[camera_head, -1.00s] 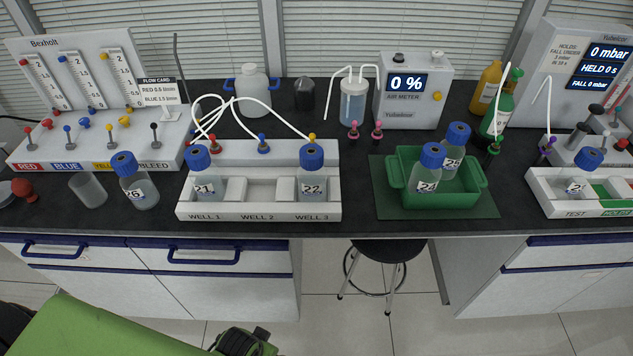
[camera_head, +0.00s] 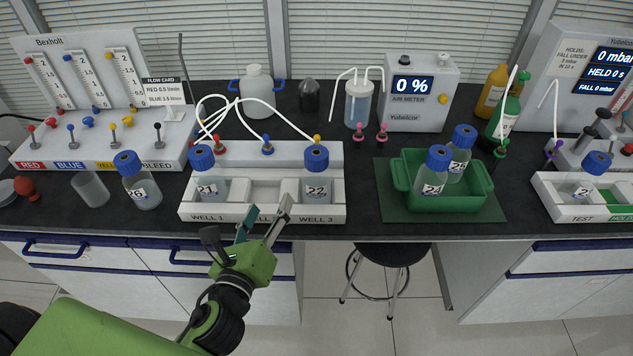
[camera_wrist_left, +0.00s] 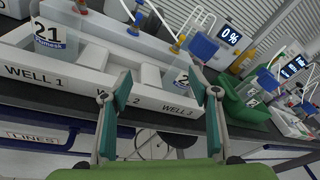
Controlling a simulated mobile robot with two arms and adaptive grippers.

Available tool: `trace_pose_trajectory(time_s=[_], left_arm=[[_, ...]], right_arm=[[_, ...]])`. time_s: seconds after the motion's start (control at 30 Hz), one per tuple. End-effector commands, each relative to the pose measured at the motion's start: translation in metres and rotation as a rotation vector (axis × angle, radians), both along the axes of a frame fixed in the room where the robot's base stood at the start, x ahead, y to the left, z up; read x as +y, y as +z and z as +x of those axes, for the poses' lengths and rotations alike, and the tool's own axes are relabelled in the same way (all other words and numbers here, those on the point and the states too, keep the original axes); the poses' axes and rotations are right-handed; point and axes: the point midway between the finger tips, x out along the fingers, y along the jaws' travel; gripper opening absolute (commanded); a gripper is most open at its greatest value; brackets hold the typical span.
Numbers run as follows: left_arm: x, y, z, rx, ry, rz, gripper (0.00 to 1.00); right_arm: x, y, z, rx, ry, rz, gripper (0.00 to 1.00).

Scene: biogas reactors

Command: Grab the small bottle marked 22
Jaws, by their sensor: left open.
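The bottle marked 22 (camera_head: 317,178) is a small clear bottle with a blue cap. It stands upright in the WELL 3 slot of the white rack (camera_head: 262,217). In the left wrist view the bottle (camera_wrist_left: 182,70) shows ahead, between the fingers and partly behind the right one. My left gripper (camera_head: 266,212) is open and empty, low in front of the rack near WELL 2 and WELL 3, apart from the bottle. In the left wrist view its two fingers (camera_wrist_left: 160,95) are spread wide. My right gripper does not show.
Bottle 21 (camera_head: 206,177) stands in WELL 1; the middle well is empty. A green tray (camera_head: 484,200) with two bottles is to the right. White tubes (camera_head: 255,100) arch behind the rack. A stool (camera_head: 393,254) stands below the counter.

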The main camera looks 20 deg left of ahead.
Motion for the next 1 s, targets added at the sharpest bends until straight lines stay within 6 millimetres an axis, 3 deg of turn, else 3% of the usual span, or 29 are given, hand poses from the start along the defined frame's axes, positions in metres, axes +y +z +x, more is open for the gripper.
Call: trace_pose_trajectory(time_s=[0.1, 0.3, 0.7, 1.0], left_arm=[[-0.027, 0.013, 0.004, -0.071, -0.138, 0.312, 0.55], [-0.050, 0.020, 0.008, -0.133, -0.235, 0.546, 0.55], [-0.058, 0.022, 0.074, -0.136, -0.237, 0.556, 0.55], [-0.059, 0.021, 0.097, -0.134, -0.236, 0.555, 0.55]], right_arm=[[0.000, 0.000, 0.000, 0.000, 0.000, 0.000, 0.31], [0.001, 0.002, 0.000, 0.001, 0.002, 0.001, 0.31], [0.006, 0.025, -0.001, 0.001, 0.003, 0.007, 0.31], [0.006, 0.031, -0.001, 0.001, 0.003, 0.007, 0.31]])
